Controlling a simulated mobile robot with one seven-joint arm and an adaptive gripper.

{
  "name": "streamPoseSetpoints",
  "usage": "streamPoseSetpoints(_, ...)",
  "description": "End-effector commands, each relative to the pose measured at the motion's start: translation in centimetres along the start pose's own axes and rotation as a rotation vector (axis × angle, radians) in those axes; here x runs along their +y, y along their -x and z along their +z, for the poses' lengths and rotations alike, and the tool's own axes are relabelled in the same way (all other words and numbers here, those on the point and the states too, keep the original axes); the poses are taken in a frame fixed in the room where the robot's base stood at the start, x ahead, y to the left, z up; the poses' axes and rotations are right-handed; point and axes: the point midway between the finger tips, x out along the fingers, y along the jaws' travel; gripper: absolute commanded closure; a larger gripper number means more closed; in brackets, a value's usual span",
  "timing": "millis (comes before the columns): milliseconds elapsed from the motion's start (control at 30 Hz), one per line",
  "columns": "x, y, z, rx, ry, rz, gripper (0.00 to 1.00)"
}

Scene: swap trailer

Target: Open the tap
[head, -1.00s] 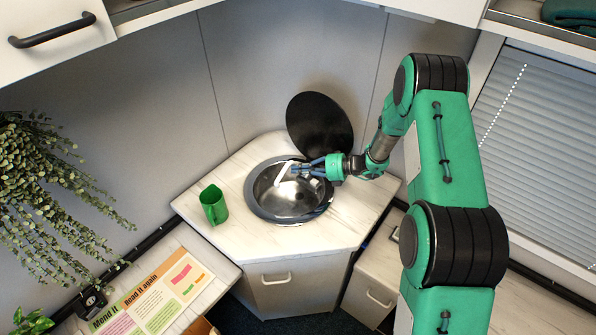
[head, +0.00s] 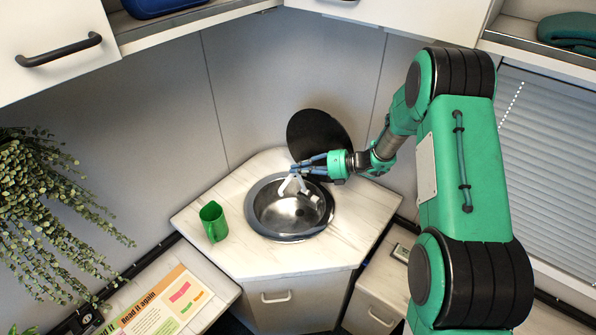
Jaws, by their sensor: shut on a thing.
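The white tap (head: 291,184) stands at the back of a round steel sink (head: 262,218) set in a pale corner counter. Its spout points down to the left over the basin. My gripper (head: 302,168) reaches in from the right and is shut at the top of the tap, where the lever would be. The fingers hide most of the part they hold. The basin looks empty, and I see no clear stream of water.
A round black sink lid (head: 318,130) leans upright against the wall behind the sink. Cupboards hang above, and a trailing plant (head: 50,200) hangs at the left.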

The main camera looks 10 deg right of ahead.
Motion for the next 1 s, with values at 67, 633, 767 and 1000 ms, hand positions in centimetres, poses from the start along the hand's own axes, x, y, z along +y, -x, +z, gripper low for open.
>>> streamPoseSetpoints(67,-0.1,0.0,-0.1,0.0,-0.001,-0.001,1.0)
streamPoseSetpoints(633,1.3,-1.4,-2.7,0.147,0.116,-0.018,0.68)
streamPoseSetpoints(767,1.9,-2.3,-5.1,0.271,0.212,-0.029,0.68)
streamPoseSetpoints(1000,2.4,-3.0,-9.8,0.564,0.463,-0.051,0.68)
